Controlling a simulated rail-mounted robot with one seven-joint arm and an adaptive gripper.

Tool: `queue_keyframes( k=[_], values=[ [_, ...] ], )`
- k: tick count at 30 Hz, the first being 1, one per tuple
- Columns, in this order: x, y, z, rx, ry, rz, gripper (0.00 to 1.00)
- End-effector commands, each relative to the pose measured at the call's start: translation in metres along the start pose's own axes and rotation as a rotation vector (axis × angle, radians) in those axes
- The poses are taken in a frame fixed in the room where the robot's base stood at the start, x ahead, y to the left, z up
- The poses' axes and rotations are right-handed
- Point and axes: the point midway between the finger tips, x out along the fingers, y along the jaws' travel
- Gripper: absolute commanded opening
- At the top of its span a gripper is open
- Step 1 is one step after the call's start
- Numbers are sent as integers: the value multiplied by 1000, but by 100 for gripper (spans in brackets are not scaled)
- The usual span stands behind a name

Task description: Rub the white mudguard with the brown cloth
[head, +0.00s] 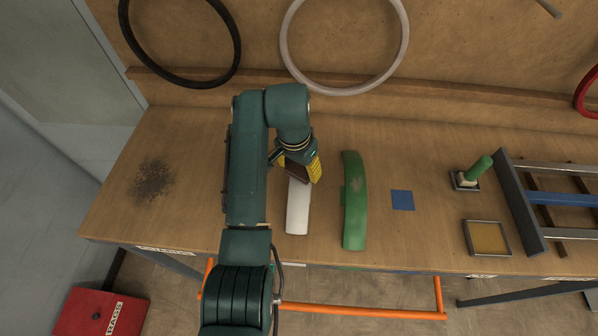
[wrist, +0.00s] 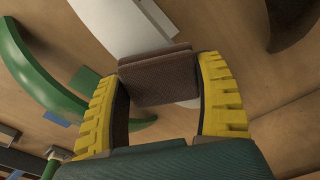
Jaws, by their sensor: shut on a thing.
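The white mudguard (head: 298,207) lies on the bench, its far end hidden under my gripper in the head view. It also shows in the wrist view (wrist: 122,25), running behind the cloth. My gripper (head: 302,170) has yellow fingers and is over the far part of the white mudguard. In the wrist view my gripper (wrist: 160,95) is shut on the brown cloth (wrist: 158,77), a folded pad between the two fingers. The cloth (head: 296,172) is at or just above the mudguard; I cannot tell if they touch.
A green mudguard (head: 354,205) lies just right of the white one.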

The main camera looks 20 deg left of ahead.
Motion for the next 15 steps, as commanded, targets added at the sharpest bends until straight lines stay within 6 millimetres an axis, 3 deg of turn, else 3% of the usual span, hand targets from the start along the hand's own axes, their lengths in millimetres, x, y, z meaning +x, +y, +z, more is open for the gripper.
queue_keyframes(
  k=[13, 15],
  values=[
    [8, -14, -36, 7, -2, 1, 42],
    [-3, -14, -38, 8, -2, 1, 42]
  ],
)
